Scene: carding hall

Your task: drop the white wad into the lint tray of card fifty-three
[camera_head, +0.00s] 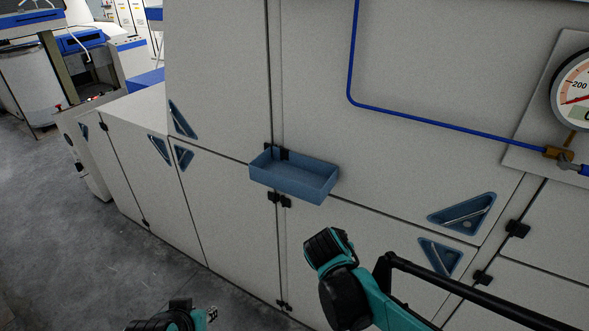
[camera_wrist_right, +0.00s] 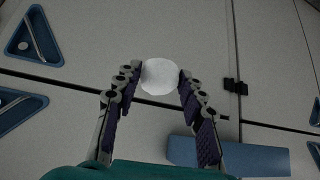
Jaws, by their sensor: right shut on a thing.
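The white wad (camera_wrist_right: 159,77) is a round pale ball in the right wrist view. It sits between the fingertips of my right gripper (camera_wrist_right: 160,74), which is shut on it. In the head view my right arm's wrist stands below and right of the tray, and neither the right fingers nor the wad can be made out. The lint tray (camera_head: 288,183) is a shallow open blue box on the machine's pale front. In the right wrist view the tray (camera_wrist_right: 230,157) is at the lower right, apart from the wad. My left gripper (camera_head: 211,314) is barely in view at the bottom edge, its opening unclear.
The pale machine panels carry blue triangular recessed handles (camera_head: 463,214) and black hinges (camera_head: 517,228). A blue pipe (camera_head: 430,121) runs to a brass valve (camera_head: 558,153) near a round gauge (camera_head: 575,90). Grey floor (camera_head: 60,215) lies open at the left.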

